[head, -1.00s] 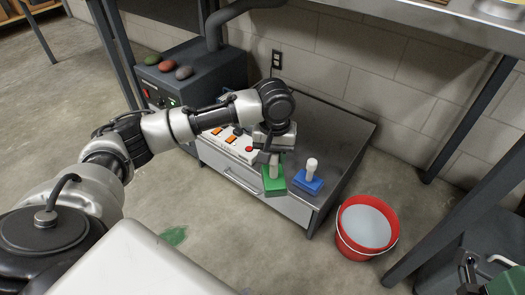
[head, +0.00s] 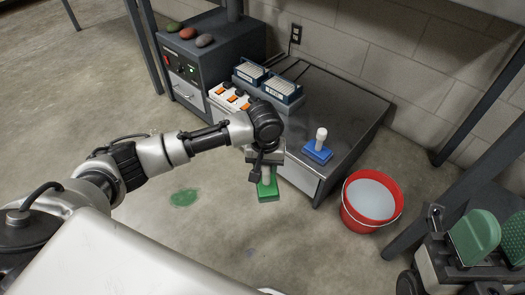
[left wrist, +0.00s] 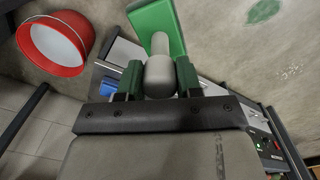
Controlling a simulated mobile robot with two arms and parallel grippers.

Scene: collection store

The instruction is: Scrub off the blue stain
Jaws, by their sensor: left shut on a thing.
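My left gripper (head: 265,165) is shut on the light handle of a green scrubber (head: 268,190), held in the air just in front of the low bench. The left wrist view shows the handle (left wrist: 158,75) between the fingers and the green block (left wrist: 155,22) beyond. A blue scrubber (head: 317,152) with a white handle stands upright on the bench top. A faint, small bluish mark (head: 250,252) is on the floor at the bottom middle. A larger green stain (head: 185,198) lies on the floor farther left.
A red bucket (head: 371,200) with pale liquid stands on the floor right of the low bench (head: 345,105). A dark control box (head: 205,60) is at the back. The floor at left is open.

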